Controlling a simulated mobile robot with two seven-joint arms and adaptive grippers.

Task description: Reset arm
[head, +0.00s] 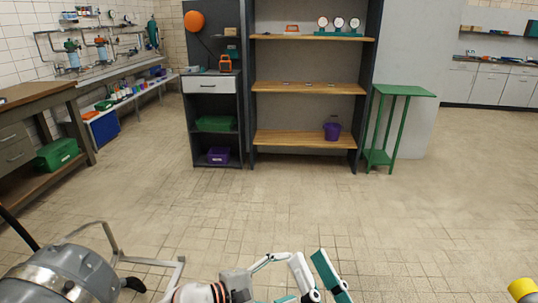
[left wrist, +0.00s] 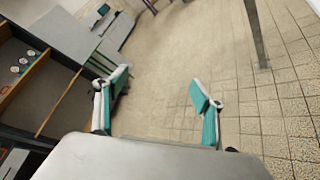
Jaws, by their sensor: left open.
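My left gripper (head: 300,280), white with teal finger pads, is at the bottom centre of the head view, above the floor. In the left wrist view it also shows (left wrist: 160,92), with its two fingers wide apart. Nothing is between the fingers; only tiled floor shows behind them. The gripper touches nothing that I can see. My right gripper is not in view.
A grey motor-like machine (head: 65,275) with a metal frame is at the lower left. A shelf unit (head: 305,87), a drawer cabinet (head: 211,85) and a green stand (head: 403,91) are at the back. The middle floor (head: 260,205) is clear.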

